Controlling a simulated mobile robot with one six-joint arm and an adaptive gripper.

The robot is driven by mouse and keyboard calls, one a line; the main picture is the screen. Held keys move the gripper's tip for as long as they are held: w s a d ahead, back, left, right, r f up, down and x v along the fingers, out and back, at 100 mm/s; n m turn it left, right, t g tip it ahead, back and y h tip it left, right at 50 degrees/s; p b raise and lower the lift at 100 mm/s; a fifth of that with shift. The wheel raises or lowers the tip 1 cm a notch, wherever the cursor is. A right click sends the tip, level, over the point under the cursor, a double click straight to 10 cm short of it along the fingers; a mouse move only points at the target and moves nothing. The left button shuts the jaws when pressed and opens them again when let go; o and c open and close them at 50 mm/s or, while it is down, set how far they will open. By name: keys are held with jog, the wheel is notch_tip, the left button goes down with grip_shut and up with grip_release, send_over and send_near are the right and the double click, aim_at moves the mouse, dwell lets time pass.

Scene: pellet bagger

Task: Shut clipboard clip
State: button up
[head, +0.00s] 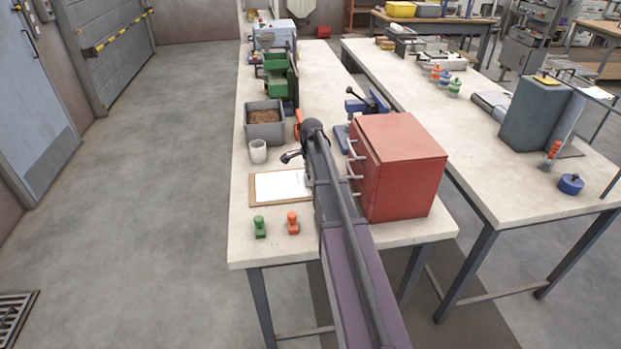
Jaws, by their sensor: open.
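A brown clipboard (258,193) with white paper lies flat on the near table, left of my arm. Its right end runs up to my arm, and I cannot make out its clip, which may be hidden there. My gripper (291,157) is only partly visible as a small dark shape just beyond the clipboard's far right corner. It is open and seems to hold nothing. I cannot tell whether it touches the board.
A red cabinet (405,165) with handles stands close right of my arm. A white cup (258,151) and a grey bin (265,113) of brown pellets stand behind the clipboard. Green (260,227) and orange (293,223) stamp-like objects stand in front of it. The near left corner is clear.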

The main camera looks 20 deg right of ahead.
jog(key=shift+f, duration=0.1)
grip_shut()
dwell(0.3)
jog(key=shift+a+f+g+h+b, duration=0.15)
jog(key=shift+h+b, duration=0.1)
jog(key=shift+h, duration=0.35)
jog(key=shift+a+f+g+h+b, duration=0.1)
jog(key=shift+a+g+h+b, duration=0.1)
jog(key=shift+h, duration=0.4)
jog(key=shift+d, duration=0.1)
grip_release()
